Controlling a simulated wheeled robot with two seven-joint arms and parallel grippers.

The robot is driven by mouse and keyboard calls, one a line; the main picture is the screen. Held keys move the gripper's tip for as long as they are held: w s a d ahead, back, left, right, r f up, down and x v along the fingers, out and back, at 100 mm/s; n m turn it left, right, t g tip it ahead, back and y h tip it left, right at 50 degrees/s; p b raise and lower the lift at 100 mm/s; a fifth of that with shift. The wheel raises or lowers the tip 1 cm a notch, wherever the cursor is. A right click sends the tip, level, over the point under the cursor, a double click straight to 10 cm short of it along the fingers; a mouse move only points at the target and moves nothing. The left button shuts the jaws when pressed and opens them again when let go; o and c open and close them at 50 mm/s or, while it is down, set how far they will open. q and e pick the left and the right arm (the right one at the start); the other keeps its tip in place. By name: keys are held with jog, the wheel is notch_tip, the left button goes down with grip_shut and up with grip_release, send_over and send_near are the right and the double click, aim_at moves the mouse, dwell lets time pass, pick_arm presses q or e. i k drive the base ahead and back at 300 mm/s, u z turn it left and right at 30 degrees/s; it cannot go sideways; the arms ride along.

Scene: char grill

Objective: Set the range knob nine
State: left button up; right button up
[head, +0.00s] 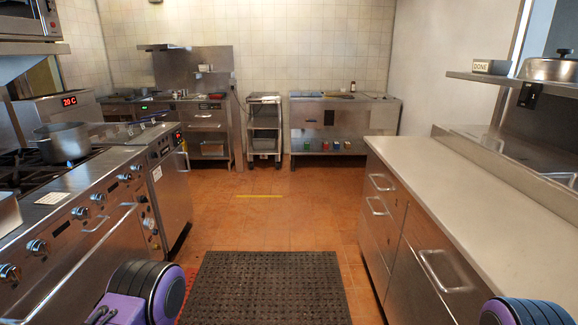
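The steel range (75,235) runs along the left side, with a row of several round dark-and-steel knobs on its sloped front panel. The nearest range knob (10,272) is at the left edge, a second knob (37,247) lies just beyond it, and a middle knob (80,212) and a far knob (137,168) follow along the panel. I cannot read any numbers or settings, so which one is knob nine cannot be told. Purple and black parts of my arms show at the bottom left and bottom right, below the range and counter. Neither gripper's fingertips are seen.
A pot (63,142) stands on the range's burners. Bar handles (97,224) stick out below the knobs. A dark perforated mat (265,288) lies on the open tiled floor between the range and the right counter (455,180). Steel stations (345,113) line the back wall.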

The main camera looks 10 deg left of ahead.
aim_at(126, 178)
jog(key=u, duration=0.3)
jog(key=i, duration=2.5)
jog(key=u, duration=0.65)
